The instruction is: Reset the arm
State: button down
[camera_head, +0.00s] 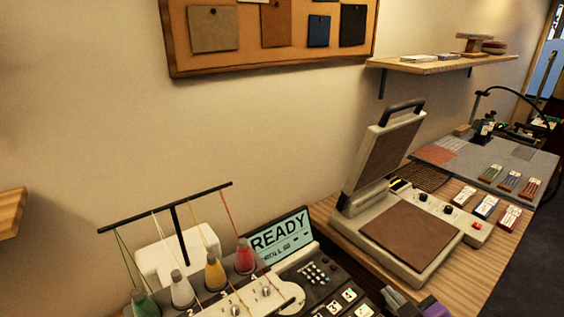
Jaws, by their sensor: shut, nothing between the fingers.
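I see no part that I can make out as my arm or my gripper in the head view. The embroidery machine (318,272) stands at the bottom centre, cut off by the lower edge. Its screen (279,236) reads "READY". Green, white, yellow and red thread cones (213,272) stand on it, with threads running up to a dark thread stand (180,232). Small grey and purple shapes (436,310) at the bottom edge are too cut off to identify.
A heat press (408,236) stands open on the wooden table (487,267), its upper plate raised. Behind it lies a grey mat (490,152) with several small colored packs. A wall shelf (440,64) and a pinboard (270,55) hang above. A wooden edge (10,213) juts in at left.

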jog(key=s+a+m+t+b, duration=0.1)
jog(key=s+a+m, duration=0.1)
jog(key=s, duration=1.6)
jog(key=s+a+f+m+h+b, duration=0.1)
jog(key=s+m, duration=0.4)
jog(key=s, duration=1.4)
jog(key=shift+a+t, duration=0.4)
jog(key=shift+a, duration=0.05)
